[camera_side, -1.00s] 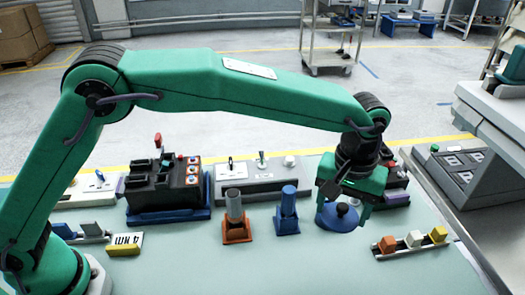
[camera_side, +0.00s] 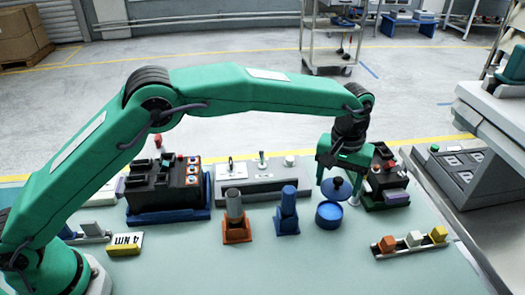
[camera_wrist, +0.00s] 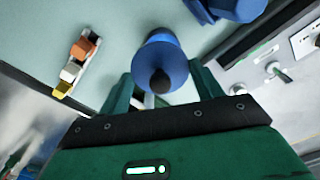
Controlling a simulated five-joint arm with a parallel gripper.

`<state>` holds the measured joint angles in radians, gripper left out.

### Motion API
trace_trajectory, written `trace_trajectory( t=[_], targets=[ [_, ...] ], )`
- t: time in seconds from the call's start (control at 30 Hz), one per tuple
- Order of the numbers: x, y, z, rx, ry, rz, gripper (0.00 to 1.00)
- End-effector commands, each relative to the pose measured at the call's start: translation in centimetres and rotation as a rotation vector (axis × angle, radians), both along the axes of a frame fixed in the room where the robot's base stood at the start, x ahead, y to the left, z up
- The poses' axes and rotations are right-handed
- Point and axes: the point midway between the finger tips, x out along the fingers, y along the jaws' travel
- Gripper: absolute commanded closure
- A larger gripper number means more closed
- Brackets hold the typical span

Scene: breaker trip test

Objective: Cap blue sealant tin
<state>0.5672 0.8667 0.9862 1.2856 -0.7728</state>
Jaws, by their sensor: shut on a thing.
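The blue sealant tin (camera_side: 329,215) stands on the light green table with its round top exposed. My gripper (camera_side: 339,183) is shut on the dark blue lid (camera_side: 337,190), whose dark knob is between the fingers. The lid hangs above the tin and a little behind and right of it, apart from it. In the wrist view the lid (camera_wrist: 160,55) shows as a blue round with its dark knob toward my gripper (camera_wrist: 160,85). The lid hides part of what is beneath it there.
A blue stand (camera_side: 287,213) and an orange stand with a grey cylinder (camera_side: 235,212) are left of the tin. A rack of coloured blocks (camera_side: 412,243) lies right. Breaker units (camera_side: 165,185) and a grey switch panel (camera_side: 250,178) stand behind. The front table is clear.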

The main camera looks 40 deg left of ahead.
Motion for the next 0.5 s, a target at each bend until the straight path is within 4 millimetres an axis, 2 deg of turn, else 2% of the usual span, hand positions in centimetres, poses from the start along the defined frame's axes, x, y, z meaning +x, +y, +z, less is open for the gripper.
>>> trace_trajectory(
  t=[0.1,0.5],
  targets=[
    [0.61,0.43,-0.26,0.0,0.0,0.002,0.6],
    [0.61,0.42,-0.77,0.0,0.0,0.001,0.6]
  ],
)
